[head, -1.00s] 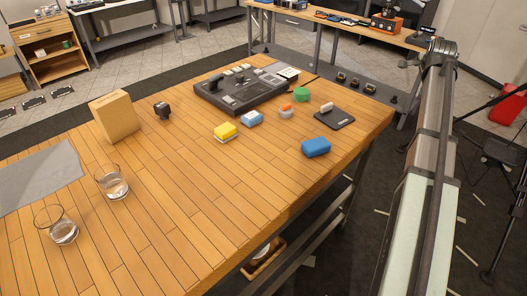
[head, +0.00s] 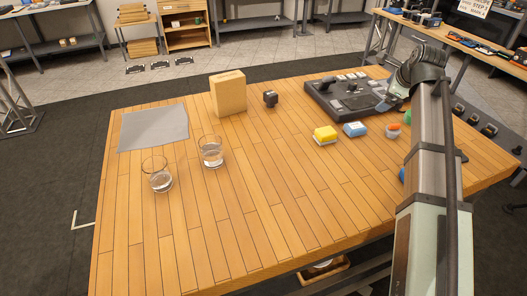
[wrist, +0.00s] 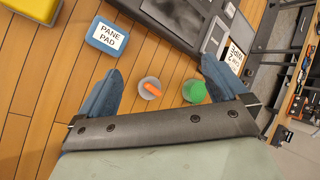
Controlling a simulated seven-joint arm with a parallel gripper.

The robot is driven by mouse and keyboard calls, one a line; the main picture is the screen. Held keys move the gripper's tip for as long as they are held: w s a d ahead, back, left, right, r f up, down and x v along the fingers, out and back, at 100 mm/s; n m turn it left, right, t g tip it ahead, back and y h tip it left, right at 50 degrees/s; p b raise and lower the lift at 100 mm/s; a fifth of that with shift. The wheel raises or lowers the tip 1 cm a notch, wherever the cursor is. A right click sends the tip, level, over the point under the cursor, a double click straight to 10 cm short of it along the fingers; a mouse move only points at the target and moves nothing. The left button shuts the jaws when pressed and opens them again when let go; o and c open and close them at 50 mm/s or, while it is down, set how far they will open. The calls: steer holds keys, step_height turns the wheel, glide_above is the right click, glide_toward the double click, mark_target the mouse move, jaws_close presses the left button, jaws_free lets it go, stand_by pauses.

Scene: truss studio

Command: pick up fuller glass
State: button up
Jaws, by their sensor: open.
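Two clear glasses stand upright on the wooden table in the head view, each with some clear liquid in its lower part. The left glass (head: 157,176) is nearer the camera. The right glass (head: 210,153) is slightly farther back. The liquid levels look close, and I cannot tell surely which glass is fuller. My gripper (wrist: 162,68) is open and empty in the wrist view, with its blue fingers spread. It is above the right part of the table, well away from both glasses, which do not show in the wrist view.
A grey cloth (head: 153,128) lies behind the glasses, and a cardboard box (head: 228,94) stands behind the right one. A yellow block (head: 325,134), a blue pad (head: 355,129) and a dark console (head: 345,98) are to the right. The table's front middle is clear.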

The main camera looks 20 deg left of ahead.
steer(key=s+a+g+y, duration=0.2)
steer(key=s+a, duration=0.5)
steer(key=a, duration=0.6)
steer(key=g+y, duration=0.1)
steer(key=g, duration=0.4)
glide_toward(208, 147)
steer(key=shift+s+a+f, duration=0.25)
steer(key=shift+s+f, duration=0.1)
steer(key=shift+f, duration=0.2)
steer(key=shift+s+a+f, duration=0.3)
steer(key=shift+s+f, duration=0.05)
steer(key=shift+f, duration=0.25)
steer(key=shift+x, duration=2.55)
steer(key=shift+s, duration=0.1)
steer(key=c, duration=1.2)
steer(key=shift+c, duration=0.6)
